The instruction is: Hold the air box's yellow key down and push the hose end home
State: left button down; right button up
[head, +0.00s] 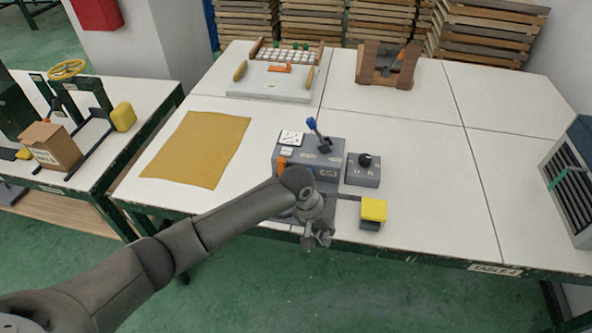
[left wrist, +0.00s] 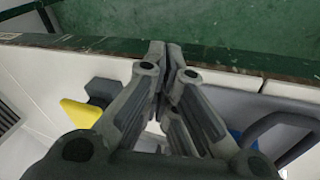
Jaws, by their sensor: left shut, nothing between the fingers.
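The grey air box (head: 333,153) stands near the table's front edge, with a blue-tipped lever on top. Its yellow key (head: 373,210) sticks out at the front right on a dark block; it also shows at the left of the left wrist view (left wrist: 80,112). My left gripper (head: 318,242) points down at the box's front, by the table edge, left of the key and apart from it. Its fingers are together and empty in the left wrist view (left wrist: 166,48). My forearm and wrist hide part of the box's front. I cannot make out the hose end. My right gripper is out of view.
A small grey box with a black knob (head: 364,170) stands right of the air box. A tan mat (head: 198,148) lies to the left. A white tray (head: 270,84) and a wooden stand (head: 386,64) are at the back. The table's right middle is clear.

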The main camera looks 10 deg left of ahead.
pick_arm(q)
jog(key=w+a+r+n+y, duration=0.1)
jog(key=w+a+r, duration=0.1)
jog(key=r, duration=0.3)
jog(key=w+a+r+n+y, duration=0.1)
jog(key=w+a+r, duration=0.1)
jog(key=a+r, duration=0.2)
jog(key=w+a+r+g+y, duration=0.1)
jog(key=w+a+r, duration=0.1)
jog(key=r, duration=0.4)
jog(key=shift+w+a+r+n+y, duration=0.2)
jog(key=shift+a+n+y, duration=0.2)
jog(key=shift+a, duration=0.25)
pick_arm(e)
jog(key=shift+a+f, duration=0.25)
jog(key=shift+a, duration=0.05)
